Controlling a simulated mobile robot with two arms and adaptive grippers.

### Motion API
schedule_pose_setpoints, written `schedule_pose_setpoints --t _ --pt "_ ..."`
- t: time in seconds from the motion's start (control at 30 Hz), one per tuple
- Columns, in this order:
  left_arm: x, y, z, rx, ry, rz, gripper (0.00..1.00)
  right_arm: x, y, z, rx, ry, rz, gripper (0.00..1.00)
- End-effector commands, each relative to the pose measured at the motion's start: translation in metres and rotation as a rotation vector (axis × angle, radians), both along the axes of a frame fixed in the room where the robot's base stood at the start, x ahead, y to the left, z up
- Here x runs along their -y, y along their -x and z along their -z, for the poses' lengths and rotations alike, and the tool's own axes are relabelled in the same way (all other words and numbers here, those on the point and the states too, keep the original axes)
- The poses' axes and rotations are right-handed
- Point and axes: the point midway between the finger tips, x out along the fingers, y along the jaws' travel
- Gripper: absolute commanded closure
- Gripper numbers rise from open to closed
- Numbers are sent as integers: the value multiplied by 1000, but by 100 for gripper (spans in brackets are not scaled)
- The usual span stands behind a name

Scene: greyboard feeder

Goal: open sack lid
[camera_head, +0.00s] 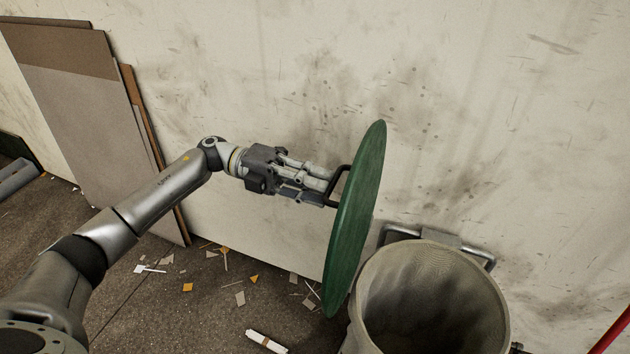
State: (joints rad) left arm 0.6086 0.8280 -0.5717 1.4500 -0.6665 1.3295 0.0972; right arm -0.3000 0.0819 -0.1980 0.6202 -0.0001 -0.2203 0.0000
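A round green lid (357,225) is tilted up nearly on edge, seen almost side-on, at the left of the sack's mouth. A black handle (336,184) sticks out from its left face. My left gripper (328,186) reaches in from the left with its fingers at the handle and looks shut on it. The sack (432,302) is grey and stands at the lower right with its round mouth uncovered. The lower left part of its rim is close to or behind the lid's bottom edge. My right gripper is not in view.
A metal bracket (440,240) sits behind the sack against the stained wall (270,80). Boards (85,110) lean on the wall at the left. Scraps and a white tube (266,341) litter the floor. A red bar (612,332) shows at the lower right.

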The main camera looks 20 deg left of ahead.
Motion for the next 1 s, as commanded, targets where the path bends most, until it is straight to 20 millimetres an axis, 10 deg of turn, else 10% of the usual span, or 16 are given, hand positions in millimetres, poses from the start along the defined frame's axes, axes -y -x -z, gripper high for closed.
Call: schedule_pose_setpoints --t 0.57,1.0 --pt "-7 -1 0 -1 -3 -1 68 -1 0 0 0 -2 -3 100" --pt "-94 -3 -3 -2 -4 -1 68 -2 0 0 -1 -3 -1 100"
